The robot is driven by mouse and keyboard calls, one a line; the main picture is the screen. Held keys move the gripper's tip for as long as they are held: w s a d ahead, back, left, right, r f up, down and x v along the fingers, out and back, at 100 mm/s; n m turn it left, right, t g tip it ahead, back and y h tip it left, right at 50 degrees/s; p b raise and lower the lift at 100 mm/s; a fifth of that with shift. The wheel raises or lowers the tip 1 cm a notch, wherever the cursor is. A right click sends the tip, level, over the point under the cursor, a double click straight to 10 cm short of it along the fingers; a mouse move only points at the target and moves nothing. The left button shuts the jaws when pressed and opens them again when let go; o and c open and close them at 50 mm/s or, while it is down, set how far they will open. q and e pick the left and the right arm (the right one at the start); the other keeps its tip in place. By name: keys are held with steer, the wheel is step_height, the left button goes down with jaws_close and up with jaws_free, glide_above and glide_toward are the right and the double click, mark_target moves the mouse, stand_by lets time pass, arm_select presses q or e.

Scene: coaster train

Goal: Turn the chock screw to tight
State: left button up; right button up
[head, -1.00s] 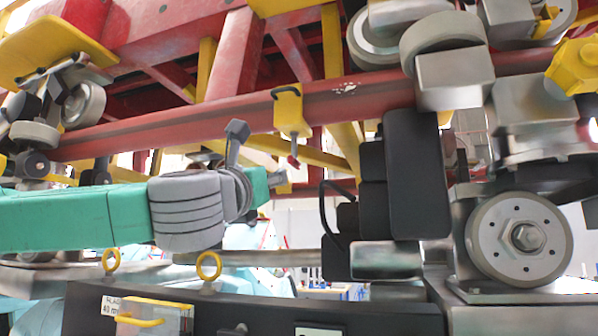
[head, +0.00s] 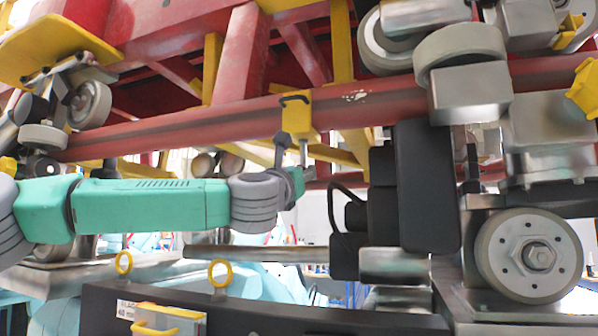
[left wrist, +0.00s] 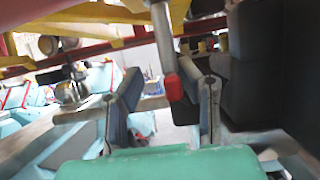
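A yellow chock (head: 297,115) hangs on the red rail. Its grey screw (head: 303,152) points down below it. In the left wrist view the screw (left wrist: 163,35) comes down from the top as a grey rod, with a red tip (left wrist: 172,87) between my fingers. My left gripper (head: 294,157) is just under the chock at the screw's lower end. In the left wrist view my left gripper (left wrist: 165,88) is open, one finger on each side of the red tip, with gaps visible. The right gripper is not in view.
Black boxes (head: 428,185) with a cable stand close to the right of the screw. Wheels (head: 528,255) are farther right. A dark beam with yellow rings (head: 218,273) runs below my left arm. The red rail (head: 200,125) passes above it.

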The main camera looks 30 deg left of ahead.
arm_select(q)
steer(key=shift+d, duration=0.35)
steer(key=shift+w+d, duration=0.1)
steer(key=shift+d, duration=0.35)
jaws_close()
steer(key=shift+a, duration=0.15)
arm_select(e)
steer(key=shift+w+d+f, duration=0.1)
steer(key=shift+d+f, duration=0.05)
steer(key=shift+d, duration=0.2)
